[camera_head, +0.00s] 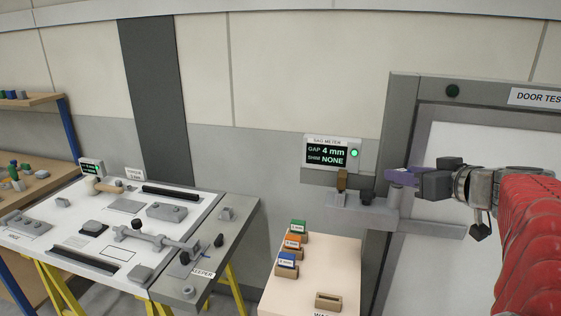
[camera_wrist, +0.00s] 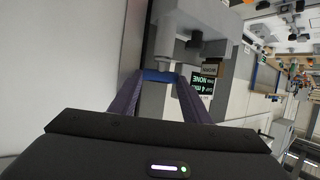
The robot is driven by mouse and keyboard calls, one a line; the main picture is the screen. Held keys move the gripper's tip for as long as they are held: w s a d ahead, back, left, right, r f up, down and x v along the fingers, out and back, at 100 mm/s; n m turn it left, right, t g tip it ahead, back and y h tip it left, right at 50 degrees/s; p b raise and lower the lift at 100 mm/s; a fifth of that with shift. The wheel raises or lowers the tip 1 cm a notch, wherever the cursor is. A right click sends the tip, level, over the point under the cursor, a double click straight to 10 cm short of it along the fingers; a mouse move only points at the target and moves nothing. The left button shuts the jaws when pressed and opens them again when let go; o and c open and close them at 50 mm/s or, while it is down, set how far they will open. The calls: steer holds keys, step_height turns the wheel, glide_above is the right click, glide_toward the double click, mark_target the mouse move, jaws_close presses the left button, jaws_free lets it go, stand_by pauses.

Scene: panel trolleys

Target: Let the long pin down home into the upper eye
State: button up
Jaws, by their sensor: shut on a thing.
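My gripper (camera_head: 402,176) is at the door frame, its purple fingers pointing left at the grey latch fitting (camera_head: 350,212). In the wrist view its fingers (camera_wrist: 160,82) are closed in on a small blue piece, which appears to be the held end of the long pin (camera_wrist: 160,76). The rest of the pin is hidden, so I cannot tell how deep it sits. Grey lugs (camera_wrist: 208,25) stand just beyond the fingertips. The upper eye cannot be picked out clearly among them. A dark knob (camera_head: 367,198) sits on the fitting left of the fingers.
A gap meter (camera_head: 332,152) above the fitting reads gap 4 mm, shim NONE, with a green lamp. A small table below carries green, orange and blue shim blocks (camera_head: 288,259). A white bench (camera_head: 80,225) with fittings stands left. The door frame (camera_head: 392,120) is close by.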

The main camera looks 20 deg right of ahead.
steer(key=shift+f, duration=0.15)
steer(key=o, duration=1.1)
steer(key=shift+o, duration=0.2)
steer(key=v, duration=0.8)
steer(key=shift+w, duration=0.1)
stand_by(0.6)
